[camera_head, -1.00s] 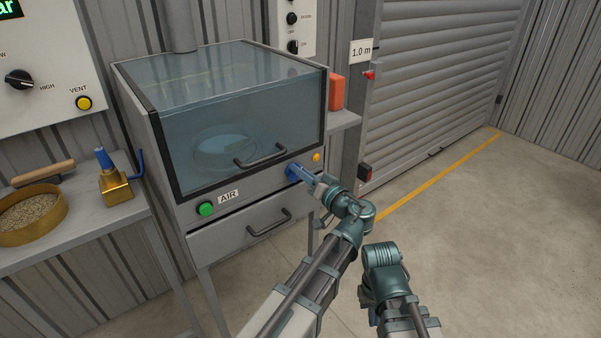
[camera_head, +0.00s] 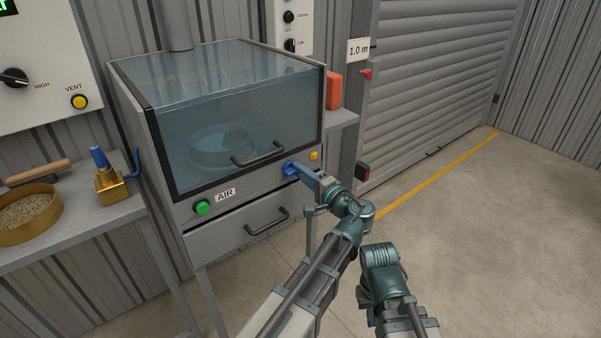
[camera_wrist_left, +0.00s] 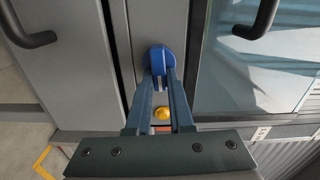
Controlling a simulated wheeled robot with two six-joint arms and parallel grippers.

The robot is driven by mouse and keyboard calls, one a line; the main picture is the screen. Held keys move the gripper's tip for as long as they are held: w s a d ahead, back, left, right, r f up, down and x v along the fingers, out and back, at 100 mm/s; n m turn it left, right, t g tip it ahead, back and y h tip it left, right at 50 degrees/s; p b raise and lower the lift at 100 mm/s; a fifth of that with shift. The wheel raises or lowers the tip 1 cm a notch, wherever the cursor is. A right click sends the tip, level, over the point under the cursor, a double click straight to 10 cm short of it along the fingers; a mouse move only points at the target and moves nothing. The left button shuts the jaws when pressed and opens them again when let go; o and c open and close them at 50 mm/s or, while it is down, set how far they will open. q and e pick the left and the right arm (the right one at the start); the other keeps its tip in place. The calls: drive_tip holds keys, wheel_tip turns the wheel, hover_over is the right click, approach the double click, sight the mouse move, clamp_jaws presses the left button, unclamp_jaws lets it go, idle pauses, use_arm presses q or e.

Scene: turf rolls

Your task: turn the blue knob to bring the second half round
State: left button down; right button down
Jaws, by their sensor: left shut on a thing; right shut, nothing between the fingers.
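The blue knob (camera_head: 290,168) sits on the front panel of the grey cabinet, right of the green AIR button (camera_head: 202,208). My left gripper (camera_head: 303,174) is shut on it. In the left wrist view the knob (camera_wrist_left: 158,58) shows between the two fingertips (camera_wrist_left: 160,78). Behind the cabinet's tinted glass front (camera_head: 240,125), a round, clear dish (camera_head: 222,147) is faintly visible. My right gripper (camera_head: 366,300) is low in the head view, away from the cabinet; it is shut and empty, its fingertips mostly hidden.
A yellow button (camera_head: 314,155) is close to the knob. Dark handles sit on the glass front (camera_head: 258,155) and the drawer (camera_head: 267,222). The floor at right is clear.

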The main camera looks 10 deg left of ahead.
use_arm(q)
drive_tip(key=m, duration=0.6)
drive_tip(key=f+m+b, duration=0.1)
drive_tip(key=m, duration=0.5)
drive_tip(key=s+m, duration=0.1)
drive_tip(key=m, duration=0.5)
drive_tip(key=shift+a+f, duration=0.25)
drive_tip(key=shift+a, duration=0.1)
use_arm(e)
drive_tip(key=shift+f, duration=0.7)
use_arm(q)
drive_tip(key=shift+s+m, duration=0.1)
drive_tip(key=shift+m, duration=0.4)
drive_tip(key=c, duration=0.8)
unclamp_jaws()
use_arm(e)
drive_tip(key=shift+d, duration=0.15)
